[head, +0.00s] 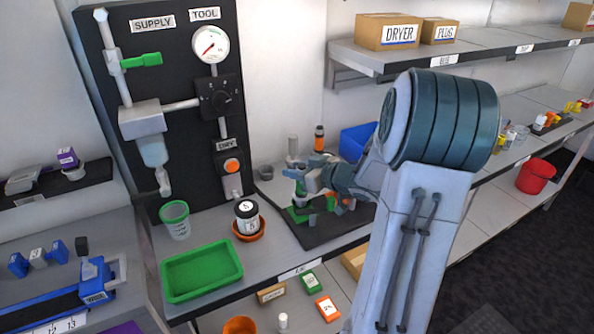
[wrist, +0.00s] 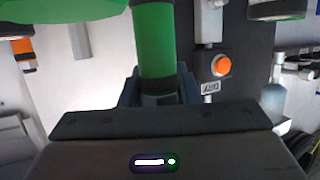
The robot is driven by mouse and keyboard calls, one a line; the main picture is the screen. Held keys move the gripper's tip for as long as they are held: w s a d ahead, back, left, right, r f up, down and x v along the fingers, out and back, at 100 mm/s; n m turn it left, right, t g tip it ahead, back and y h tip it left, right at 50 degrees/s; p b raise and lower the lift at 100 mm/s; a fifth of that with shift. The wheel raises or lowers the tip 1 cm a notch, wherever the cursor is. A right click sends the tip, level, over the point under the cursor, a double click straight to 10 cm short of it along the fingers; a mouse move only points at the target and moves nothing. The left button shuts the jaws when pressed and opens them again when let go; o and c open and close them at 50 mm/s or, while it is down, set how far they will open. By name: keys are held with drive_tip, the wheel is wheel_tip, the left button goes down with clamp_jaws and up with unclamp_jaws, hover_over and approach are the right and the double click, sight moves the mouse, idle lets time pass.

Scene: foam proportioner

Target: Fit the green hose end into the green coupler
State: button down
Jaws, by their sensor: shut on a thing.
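In the wrist view my gripper (wrist: 157,98) is shut on a green cylindrical piece (wrist: 156,45), which looks like the green hose end. A broad green shape (wrist: 60,8) fills the top left of the wrist view, cut off by the frame. Green parts (head: 299,214) lie on the mat below the gripper. I cannot tell which of them is the green coupler.
The black panel (head: 95,45) carries a gauge (head: 209,44), a dial and an orange button (head: 231,166). A green tray (head: 201,271), a green cup (head: 175,219) and a jar in an orange dish (head: 262,226) stand left of the mat (head: 338,234). A blue bin (head: 357,141) stands behind.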

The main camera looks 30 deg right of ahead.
drive_tip(key=c, duration=1.1)
unclamp_jaws()
drive_tip(key=v, duration=1.2)
drive_tip(key=w+a+r+m+g+h, duration=0.2)
drive_tip(key=w+r+m+h, duration=0.15)
drive_tip(key=h, duration=0.55)
drive_tip(key=s+a+f+g+y, duration=0.1)
drive_tip(key=s+a+g, duration=0.2)
drive_tip(key=s+a, duration=0.3)
drive_tip(key=s+a+f+m+g+y, duration=0.1)
drive_tip(key=s+a+f+g, duration=0.1)
drive_tip(key=s+a, duration=0.4)
drive_tip(key=s+a+f+g+y, duration=0.1)
drive_tip(key=s+a+f+g, duration=0.1)
drive_tip(key=s+a, duration=0.4)
drive_tip(key=shift+s+m+g, duration=0.25)
drive_tip(key=shift+s+g, duration=0.25)
drive_tip(key=shift+g, duration=0.3)
drive_tip(key=shift+r, duration=0.1)
